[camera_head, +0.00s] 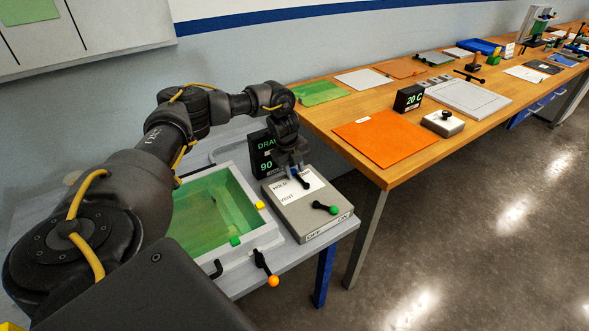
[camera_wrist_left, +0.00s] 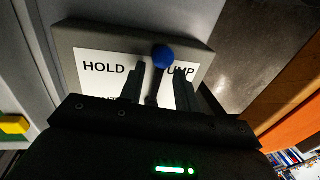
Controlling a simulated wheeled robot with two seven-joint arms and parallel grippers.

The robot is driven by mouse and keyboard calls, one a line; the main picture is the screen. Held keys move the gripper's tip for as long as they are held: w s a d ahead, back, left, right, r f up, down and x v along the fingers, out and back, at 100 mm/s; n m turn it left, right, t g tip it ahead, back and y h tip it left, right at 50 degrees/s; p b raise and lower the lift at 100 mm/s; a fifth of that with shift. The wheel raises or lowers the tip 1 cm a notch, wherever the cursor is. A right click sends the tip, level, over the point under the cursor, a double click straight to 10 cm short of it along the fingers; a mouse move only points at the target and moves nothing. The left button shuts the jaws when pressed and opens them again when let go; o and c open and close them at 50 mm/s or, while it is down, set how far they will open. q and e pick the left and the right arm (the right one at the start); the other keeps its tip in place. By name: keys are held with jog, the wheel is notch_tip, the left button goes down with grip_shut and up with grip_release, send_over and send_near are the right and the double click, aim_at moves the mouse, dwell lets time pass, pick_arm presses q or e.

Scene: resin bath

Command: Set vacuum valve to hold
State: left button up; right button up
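The vacuum valve is a dark lever with a blue knob (camera_wrist_left: 163,57) on a white label plate (camera_wrist_left: 92,69) reading HOLD, a word ending in "UMP", and VENT, partly hidden. The knob covers the start of the "UMP" word, right of HOLD. The plate is on a grey control box (camera_head: 303,217), where the lever (camera_head: 302,181) shows just below my gripper. My left gripper (camera_head: 293,166) points down over the box. In the left wrist view its fingers (camera_wrist_left: 160,84) stand apart on either side of the lever, with gaps visible. My right gripper is not in view.
A green-bottomed bath (camera_head: 208,212) stands left of the box. A green-knobbed lever (camera_head: 325,208) sits on the box by OFF/ON, and an orange-knobbed lever (camera_head: 265,266) on the bath's front. A dark display reading 90 (camera_head: 264,153) stands behind. A wooden bench (camera_head: 345,105) lies right.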

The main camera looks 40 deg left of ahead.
pick_arm(q)
jog(key=shift+f, duration=0.25)
jog(key=shift+c, duration=0.2)
jog(key=shift+r, duration=0.1)
grip_shut()
jog(key=shift+r, duration=0.1)
